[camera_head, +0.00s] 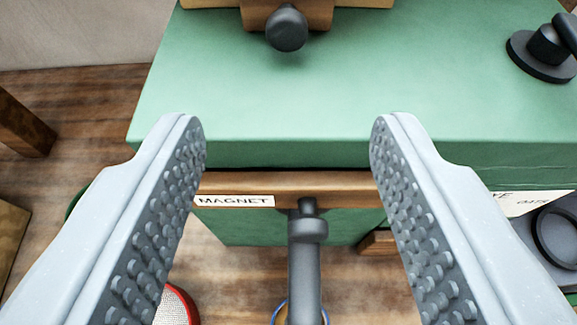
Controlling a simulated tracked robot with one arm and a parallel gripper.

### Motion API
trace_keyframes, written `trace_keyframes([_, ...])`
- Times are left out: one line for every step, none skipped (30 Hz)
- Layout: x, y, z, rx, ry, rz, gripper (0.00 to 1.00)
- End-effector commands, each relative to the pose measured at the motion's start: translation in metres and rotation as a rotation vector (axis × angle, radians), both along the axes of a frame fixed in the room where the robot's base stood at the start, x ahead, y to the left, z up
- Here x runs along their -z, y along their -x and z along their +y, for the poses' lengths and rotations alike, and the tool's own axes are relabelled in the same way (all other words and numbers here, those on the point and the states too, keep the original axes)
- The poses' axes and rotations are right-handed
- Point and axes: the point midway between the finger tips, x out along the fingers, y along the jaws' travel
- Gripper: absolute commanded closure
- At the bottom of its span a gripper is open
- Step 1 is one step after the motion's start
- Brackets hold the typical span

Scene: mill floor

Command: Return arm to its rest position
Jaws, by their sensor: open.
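A dark grey handle or lever (305,265) stands at the front of this wooden piece, between the jaws and apart from both. The rest of my arm is not in view.
A green machine cabinet (280,90) fills the middle and right. A dark round knob (287,28) sits on a wooden part at its top. Another dark fitting (541,52) is at the upper right. A red-rimmed round thing (178,305) is on the wooden floor (85,105).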

Motion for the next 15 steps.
trace_keyframes([0.0,0.0,0.0,0.0,0.0,0.0,0.52])
trace_keyframes([0.0,0.0,0.0,0.0,0.0,0.0,0.52])
trace_keyframes([0.0,0.0,0.0,0.0,0.0,0.0,0.52])
trace_keyframes([0.0,0.0,0.0,0.0,0.0,0.0,0.52])
trace_keyframes([0.0,0.0,0.0,0.0,0.0,0.0,0.52])
trace_keyframes([0.0,0.0,0.0,0.0,0.0,0.0,0.52])
trace_keyframes([0.0,0.0,0.0,0.0,0.0,0.0,0.52])
trace_keyframes([-0.001,0.0,0.0,-0.001,-0.002,0.0,0.52])
trace_keyframes([-0.003,-0.001,0.0,-0.004,-0.006,-0.002,0.52])
trace_keyframes([-0.007,-0.002,0.0,-0.009,-0.012,-0.002,0.52])
trace_keyframes([-0.013,-0.002,0.0,-0.016,-0.022,-0.005,0.52])
trace_keyframes([-0.023,-0.004,-0.001,-0.029,-0.037,-0.007,0.52])
trace_keyframes([-0.033,-0.005,-0.001,-0.043,-0.051,-0.011,0.52])
trace_keyframes([-0.046,-0.006,-0.002,-0.057,-0.067,-0.016,0.52])
trace_keyframes([-0.065,-0.008,-0.004,-0.079,-0.089,-0.023,0.52])
